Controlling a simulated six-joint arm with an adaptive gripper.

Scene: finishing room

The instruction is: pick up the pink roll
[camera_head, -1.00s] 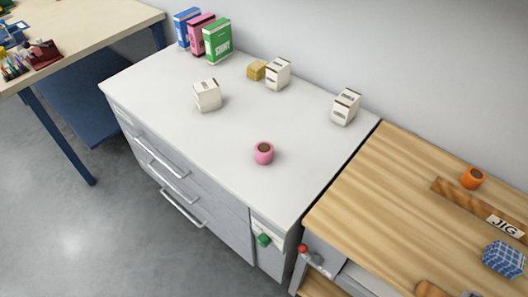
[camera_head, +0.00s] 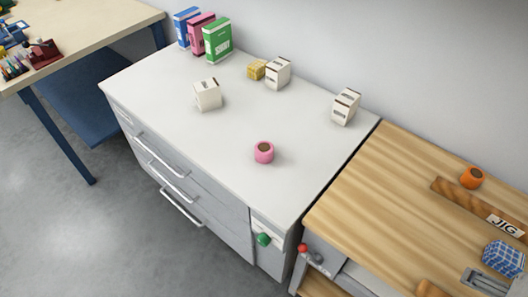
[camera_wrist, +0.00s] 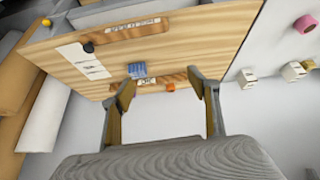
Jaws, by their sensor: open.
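The pink roll (camera_head: 264,152) stands upright on the white worktop, near its front right part, with a brown core showing on top. In the wrist view the pink roll (camera_wrist: 305,23) is at the upper right corner, well to the right of my gripper. My gripper (camera_wrist: 162,81) is open with nothing between its fingers, and points over the wooden bench. It is apart from the roll. In the head view, a grey slotted shape (camera_head: 484,282) at the bottom right looks like part of my gripper, but I cannot be certain.
White boxes (camera_head: 207,95) and a yellow block (camera_head: 257,69) stand behind the roll, with clear worktop around it. An orange roll (camera_head: 471,178), a JIG board (camera_head: 470,204) and a blue checked block (camera_head: 502,258) are on the wooden bench (camera_head: 375,200).

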